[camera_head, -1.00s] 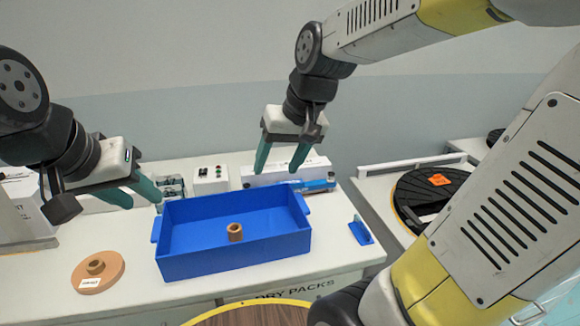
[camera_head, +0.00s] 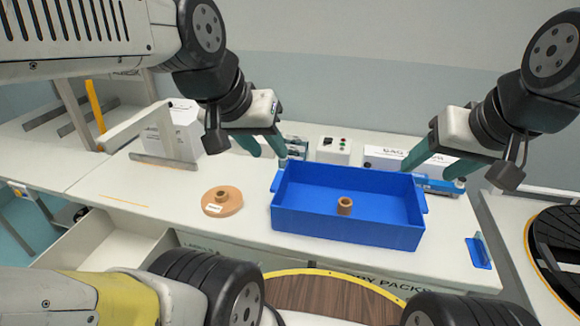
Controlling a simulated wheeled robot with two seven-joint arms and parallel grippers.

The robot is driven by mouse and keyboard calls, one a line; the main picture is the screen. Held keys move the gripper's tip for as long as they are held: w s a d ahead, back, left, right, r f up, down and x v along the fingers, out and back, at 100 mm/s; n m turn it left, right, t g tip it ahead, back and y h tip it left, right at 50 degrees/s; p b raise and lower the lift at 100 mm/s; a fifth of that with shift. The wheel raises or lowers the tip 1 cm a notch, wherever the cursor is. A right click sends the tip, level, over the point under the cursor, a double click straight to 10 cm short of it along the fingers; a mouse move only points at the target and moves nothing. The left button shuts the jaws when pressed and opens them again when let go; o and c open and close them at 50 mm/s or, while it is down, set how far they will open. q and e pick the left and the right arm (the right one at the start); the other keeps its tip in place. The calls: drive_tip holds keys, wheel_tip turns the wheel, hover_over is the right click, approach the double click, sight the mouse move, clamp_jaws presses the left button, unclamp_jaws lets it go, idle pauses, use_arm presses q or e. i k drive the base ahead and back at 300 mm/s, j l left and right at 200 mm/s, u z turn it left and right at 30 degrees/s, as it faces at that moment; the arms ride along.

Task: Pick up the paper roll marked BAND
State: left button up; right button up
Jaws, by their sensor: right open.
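A flat tan disc-shaped roll (camera_head: 222,201) with a raised hub lies on the white table, left of a blue tray (camera_head: 345,230). It has a small white label whose text is too small to read. A small brown hollow core (camera_head: 345,206) stands upright inside the tray. I cannot read the word BAND on anything. My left gripper (camera_head: 268,152) is open and empty, above the table behind the disc and near the tray's back left corner. My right gripper (camera_head: 424,164) is open and empty, above the tray's back right corner.
A white control box (camera_head: 334,150) and a blue-ended device (camera_head: 440,186) stand behind the tray. A white carton (camera_head: 174,130) is at back left. A blue holder (camera_head: 479,251) sits at the right edge; a black turntable (camera_head: 560,245) lies beyond. Table left of the disc is mostly clear.

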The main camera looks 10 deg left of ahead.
sight(224, 201)
drive_tip(key=u, duration=1.15)
